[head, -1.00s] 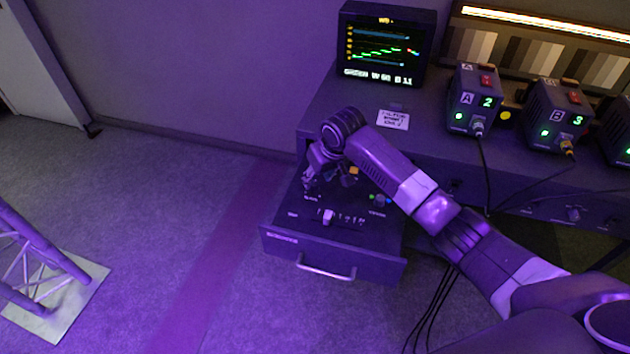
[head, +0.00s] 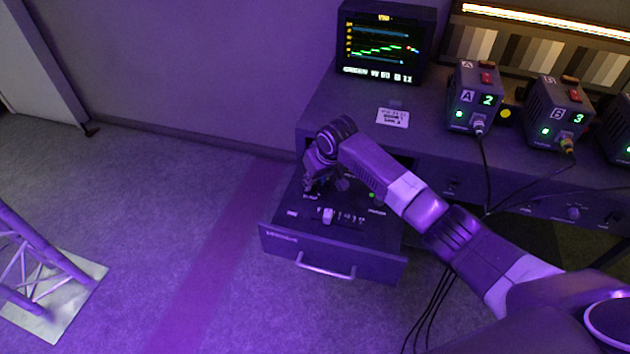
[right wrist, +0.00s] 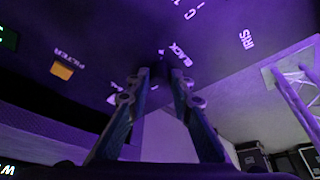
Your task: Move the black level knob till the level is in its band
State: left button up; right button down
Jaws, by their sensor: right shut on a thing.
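The black level knob (right wrist: 161,57) is a small dark shape at the fingertips in the right wrist view, beside the label BLACK; most of it is hidden. My right gripper (right wrist: 160,78) is shut on it, with a finger on each side. In the head view my right gripper (head: 312,184) reaches down over the open control drawer (head: 285,240), and its wrist hides the knob. The monitor (head: 386,45) shows a green stepped trace and a bottom line reading GREEN with W and B numbers; the B number is hard to read. My left gripper is out of view.
Other drawer controls include a white slider cap (head: 328,216) and an orange filter button (right wrist: 62,70). Boxes A (head: 475,95) and B (head: 556,115) stand on the desk with cables. A truss (head: 35,265) stands at left; the floor between is clear.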

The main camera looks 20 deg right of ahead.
jog(key=shift+d+r+n+y+p, duration=0.1)
jog(key=shift+n+y+p, duration=0.2)
jog(key=shift+n+p, duration=0.35)
jog(key=shift+n+g+y, duration=0.3)
jog(key=shift+n, duration=1.25)
